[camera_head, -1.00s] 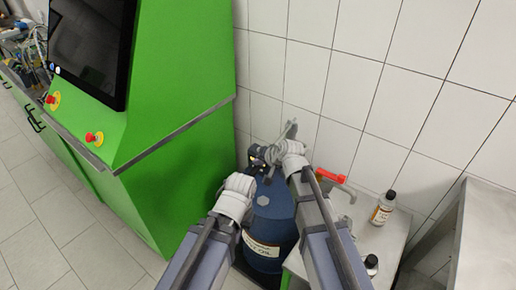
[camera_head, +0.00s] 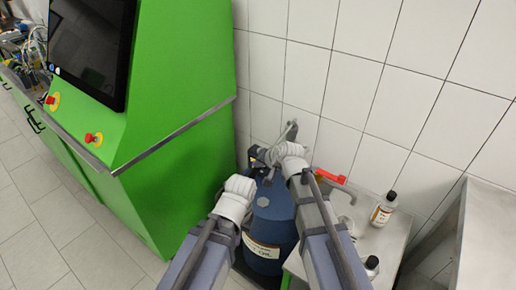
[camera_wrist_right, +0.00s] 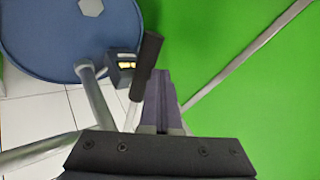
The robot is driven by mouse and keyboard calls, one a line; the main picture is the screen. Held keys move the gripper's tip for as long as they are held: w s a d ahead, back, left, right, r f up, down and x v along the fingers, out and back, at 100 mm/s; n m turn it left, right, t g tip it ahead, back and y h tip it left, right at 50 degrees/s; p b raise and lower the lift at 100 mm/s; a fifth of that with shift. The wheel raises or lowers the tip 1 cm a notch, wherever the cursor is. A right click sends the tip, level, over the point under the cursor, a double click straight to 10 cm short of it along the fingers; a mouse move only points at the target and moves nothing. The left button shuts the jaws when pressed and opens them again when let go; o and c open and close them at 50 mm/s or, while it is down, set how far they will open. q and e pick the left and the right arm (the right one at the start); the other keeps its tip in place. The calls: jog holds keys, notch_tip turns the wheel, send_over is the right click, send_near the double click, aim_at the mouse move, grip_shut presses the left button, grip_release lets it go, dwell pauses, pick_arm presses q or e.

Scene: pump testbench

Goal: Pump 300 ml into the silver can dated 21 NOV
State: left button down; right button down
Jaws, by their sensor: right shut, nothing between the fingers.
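A blue drum (camera_head: 270,215) with a pale label stands between the green bench and the small table. In the head view my right gripper (camera_head: 258,155) is by the pump above the drum. My left gripper is largely hidden behind its wrist, left of the drum. I cannot make out a dated silver can.
The green bench (camera_head: 190,130) with a dark screen (camera_head: 95,45) stands close on the left. A small table (camera_head: 385,238) on the right bears a bottle (camera_head: 383,210) and a red-handled item (camera_head: 330,177). The tiled wall is close behind the drum.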

notch_tip(320, 180, up, 10)
jog(key=p, duration=1)
jog(key=shift+w+d, duration=0.3)
jog(key=shift+w, duration=0.15)
jog(key=shift+r, duration=0.15)
jog(key=r+p, duration=0.4)
jog(key=p, duration=0.1)
jog(key=shift+w+d+r, duration=0.15)
jog(key=shift+w+r, duration=0.05)
jog(key=shift+r, duration=0.2)
dwell(0.8)
jog(key=s+d+f+n+g+h, duration=0.1)
jog(key=s+f+n+g+h, duration=0.1)
jog(key=s, duration=0.7)
jog(key=s+d+f+n+g+h+b, duration=0.1)
jog(key=s+d+f+n+g+h, duration=0.1)
jog(key=s, duration=0.6)
jog(key=s+d+f+n+g+h, duration=0.1)
jog(key=s+f+n+g+h, duration=0.1)
jog(key=s, duration=0.7)
jog(key=shift+s+d+f+n+g, duration=0.25)
jog(key=shift+s+f+n+g, duration=0.05)
jog(key=shift+f+n+g, duration=0.45)
